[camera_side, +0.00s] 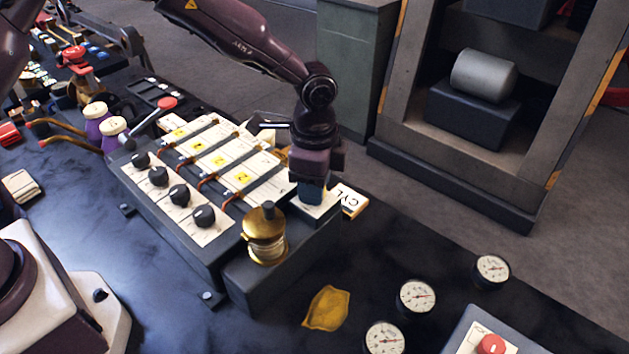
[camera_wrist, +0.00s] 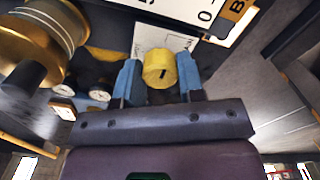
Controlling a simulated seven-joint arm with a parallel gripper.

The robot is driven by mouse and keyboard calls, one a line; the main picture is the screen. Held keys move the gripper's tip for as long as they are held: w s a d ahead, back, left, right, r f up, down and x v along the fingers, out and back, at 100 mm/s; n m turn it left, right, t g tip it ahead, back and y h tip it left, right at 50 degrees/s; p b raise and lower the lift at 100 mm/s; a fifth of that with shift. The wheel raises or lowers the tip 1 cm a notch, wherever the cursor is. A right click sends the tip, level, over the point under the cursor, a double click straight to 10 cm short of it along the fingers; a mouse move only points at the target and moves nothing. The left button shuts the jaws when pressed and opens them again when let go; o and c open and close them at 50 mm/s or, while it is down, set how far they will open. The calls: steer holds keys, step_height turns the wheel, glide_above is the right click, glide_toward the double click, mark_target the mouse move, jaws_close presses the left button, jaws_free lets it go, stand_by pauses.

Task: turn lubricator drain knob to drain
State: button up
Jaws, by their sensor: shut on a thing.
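My gripper (camera_side: 312,190) points down over the white plate on the right end of the dark block. In the wrist view my gripper (camera_wrist: 157,78) has its blue fingers on both sides of a yellow knob (camera_wrist: 159,66), shut on it. The knob has a short dark mark on its face and a white printed plate (camera_wrist: 185,39) behind it. The knob is hidden by the fingers in the side view. The brass lubricator (camera_side: 264,236) stands just left of my gripper, and it also shows in the wrist view (camera_wrist: 38,45).
A row of black knobs (camera_side: 180,194) and white labelled panels (camera_side: 213,157) lies to the left. A CYL plate (camera_side: 348,200) sits close on the right. Several gauges (camera_side: 417,297), a yellow cloth-like piece (camera_side: 327,308) and a red button (camera_side: 491,344) are in front.

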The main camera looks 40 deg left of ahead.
stand_by(0.3)
steer(key=o, duration=0.9)
step_height(320, 180, up, 13)
steer(key=shift+r, duration=0.1)
